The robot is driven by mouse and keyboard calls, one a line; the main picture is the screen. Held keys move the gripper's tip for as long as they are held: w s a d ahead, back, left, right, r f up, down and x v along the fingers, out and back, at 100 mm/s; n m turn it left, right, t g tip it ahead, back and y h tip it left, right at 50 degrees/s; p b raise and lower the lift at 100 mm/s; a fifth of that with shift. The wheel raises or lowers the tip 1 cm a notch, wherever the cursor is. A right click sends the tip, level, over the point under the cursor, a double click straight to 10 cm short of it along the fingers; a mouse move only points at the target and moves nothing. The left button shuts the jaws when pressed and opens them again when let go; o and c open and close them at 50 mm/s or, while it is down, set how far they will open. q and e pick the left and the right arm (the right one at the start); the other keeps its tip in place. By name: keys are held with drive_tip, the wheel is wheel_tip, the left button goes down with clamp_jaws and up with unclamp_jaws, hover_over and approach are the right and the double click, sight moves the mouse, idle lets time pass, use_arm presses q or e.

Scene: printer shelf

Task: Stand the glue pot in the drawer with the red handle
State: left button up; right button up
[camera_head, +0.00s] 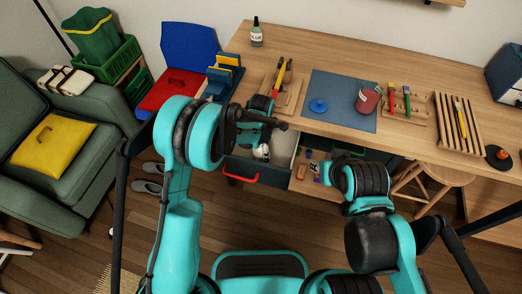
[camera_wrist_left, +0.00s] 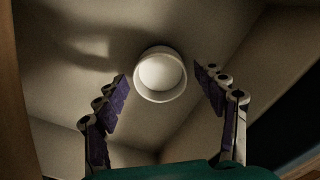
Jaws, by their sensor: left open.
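A white round pot (camera_wrist_left: 160,75), perhaps the glue pot, shows from above in the left wrist view, upright inside a pale drawer. In the head view a small white thing (camera_head: 264,152) shows there under my left gripper. The drawer with the red handle (camera_head: 240,177) is pulled out below the desk. My left gripper (camera_wrist_left: 160,72) is open, its fingers on either side of the pot with gaps showing. My left arm hides part of the drawer in the head view. My right gripper is hidden behind its arm. A dark-capped bottle (camera_head: 256,36) labelled GLUE stands at the desk's back left.
Another open drawer (camera_head: 302,184) with small items lies right of the red-handled one. On the desk (camera_head: 310,50) are a blue mat (camera_head: 343,88), a red jar (camera_head: 367,102), tool racks and a slatted rack (camera_head: 459,118). A stool (camera_head: 432,178) stands at right.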

use_arm(q)
drive_tip(key=s+a+r+m+t+p, duration=0.1)
drive_tip(key=a+r+m+p, duration=0.1)
drive_tip(key=r, duration=0.7)
drive_tip(key=s+a+r+m+p, duration=0.2)
drive_tip(key=a+r, duration=0.1)
drive_tip(key=r, duration=0.6)
drive_tip(key=s+a+r+m+t, duration=0.3)
drive_tip(key=s+a+r+m, duration=0.1)
drive_tip(key=s+a+m, duration=0.3)
drive_tip(key=s+a+r+m+t, duration=0.3)
drive_tip(key=s+a+r+m, duration=0.1)
drive_tip(key=s+a+m, duration=0.3)
drive_tip(key=s+m, duration=0.2)
drive_tip(key=m, duration=0.1)
drive_tip(key=shift+s+r+m, duration=0.3)
drive_tip(key=shift+s+r, duration=0.05)
drive_tip(key=shift+s, duration=0.05)
